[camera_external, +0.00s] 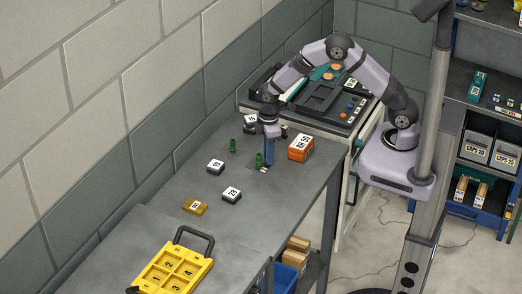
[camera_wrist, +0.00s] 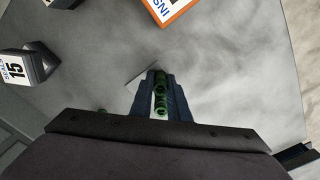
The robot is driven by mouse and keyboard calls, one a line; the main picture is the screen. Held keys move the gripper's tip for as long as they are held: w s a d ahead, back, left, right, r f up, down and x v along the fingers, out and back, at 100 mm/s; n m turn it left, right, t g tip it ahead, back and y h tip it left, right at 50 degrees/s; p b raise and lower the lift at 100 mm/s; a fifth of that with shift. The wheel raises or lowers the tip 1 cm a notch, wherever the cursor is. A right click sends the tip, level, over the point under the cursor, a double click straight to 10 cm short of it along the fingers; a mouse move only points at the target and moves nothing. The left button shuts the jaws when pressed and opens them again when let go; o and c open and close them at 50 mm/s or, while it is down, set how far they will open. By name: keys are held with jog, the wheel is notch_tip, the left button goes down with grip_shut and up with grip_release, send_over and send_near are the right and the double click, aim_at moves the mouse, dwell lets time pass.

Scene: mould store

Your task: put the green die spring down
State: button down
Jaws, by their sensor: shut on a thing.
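A green die spring (camera_external: 259,160) is at the fingertips of my gripper (camera_external: 267,160), low over the grey bench or touching it; I cannot tell which. In the wrist view the green coil (camera_wrist: 160,92) sits between the two dark blue fingers of my gripper (camera_wrist: 160,88), which are shut on it. A second green spring-like piece (camera_external: 233,146) stands upright on the bench to the left, apart from my gripper. A thin outlined patch with a small label (camera_external: 263,169) lies on the bench right by the fingertips.
An orange box (camera_external: 301,148) stands close on the right, also in the wrist view (camera_wrist: 168,8). Black labelled blocks (camera_external: 215,167), (camera_external: 231,195) and a brass block (camera_external: 195,207) lie nearer. A yellow tray (camera_external: 172,268) is at the front. The bench between is clear.

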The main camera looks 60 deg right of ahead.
jog(key=shift+f, duration=0.15)
jog(key=c, duration=1.7)
grip_release()
notch_tip(320, 180, up, 12)
jog(key=b, duration=0.4)
jog(key=s+d+f+m, duration=0.1)
jog(key=s+d+m, duration=0.1)
jog(key=s, duration=0.5)
jog(key=s+d+f+m, duration=0.2)
jog(key=s+d+m, duration=0.1)
jog(key=s, duration=0.4)
jog(key=s+d+f+m, duration=0.1)
jog(key=s+d+m, duration=0.2)
jog(key=s, duration=0.4)
jog(key=shift+s+d+f+m, duration=0.25)
jog(key=shift+m, duration=0.25)
